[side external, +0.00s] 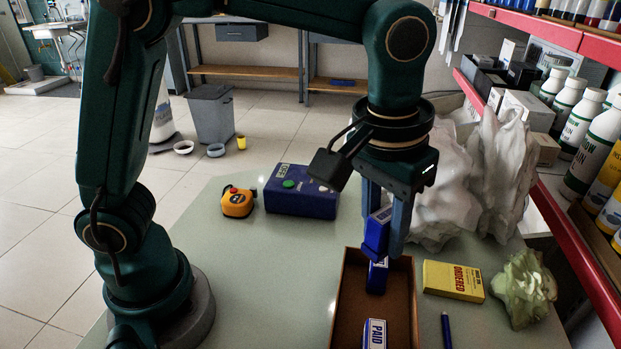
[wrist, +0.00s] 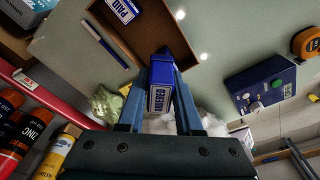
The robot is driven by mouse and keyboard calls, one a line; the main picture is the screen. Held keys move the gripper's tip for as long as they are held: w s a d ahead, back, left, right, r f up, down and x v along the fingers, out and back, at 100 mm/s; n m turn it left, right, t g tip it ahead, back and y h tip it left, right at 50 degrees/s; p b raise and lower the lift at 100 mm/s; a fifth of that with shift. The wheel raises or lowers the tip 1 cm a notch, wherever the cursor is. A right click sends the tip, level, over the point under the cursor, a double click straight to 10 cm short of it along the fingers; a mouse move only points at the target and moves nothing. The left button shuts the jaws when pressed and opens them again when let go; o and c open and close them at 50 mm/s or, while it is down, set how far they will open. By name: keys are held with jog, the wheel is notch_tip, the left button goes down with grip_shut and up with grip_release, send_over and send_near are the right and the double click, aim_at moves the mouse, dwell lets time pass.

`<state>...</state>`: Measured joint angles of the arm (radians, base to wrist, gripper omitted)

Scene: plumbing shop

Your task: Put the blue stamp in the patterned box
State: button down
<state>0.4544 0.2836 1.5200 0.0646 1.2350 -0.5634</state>
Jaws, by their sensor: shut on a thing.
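My gripper (side external: 388,252) points down with its fingers shut on a blue stamp (side external: 377,230) with a white label. The held stamp also shows between the fingers in the wrist view (wrist: 160,98). It is above the far part of an open brown box (side external: 338,312); I cannot make out a pattern on it. Another blue block with a label (side external: 377,277) shows just below the held stamp, at the box; I cannot tell whether they touch. A blue-and-white stamp marked PAID (side external: 374,335) lies in the near part of the box.
A yellow ORDERED pack (side external: 453,281), crumpled green paper (side external: 524,288) and a blue pen (side external: 446,330) lie right of the box. White crumpled bags (side external: 440,200) stand behind. A blue button box (side external: 301,192) and orange tape measure (side external: 237,202) sit at the back left. The table left of the box is clear.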

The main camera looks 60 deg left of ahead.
jog(key=s+d+m, duration=0.1)
jog(key=d, duration=0.1)
send_over(376, 316)
jog(key=f, duration=0.5)
jog(key=shift+s+f, duration=0.2)
jog(key=shift+s, duration=0.1)
jog(key=shift+f, duration=2.35)
jog(key=shift+f, duration=0.15)
jog(key=c, duration=0.6)
grip_release()
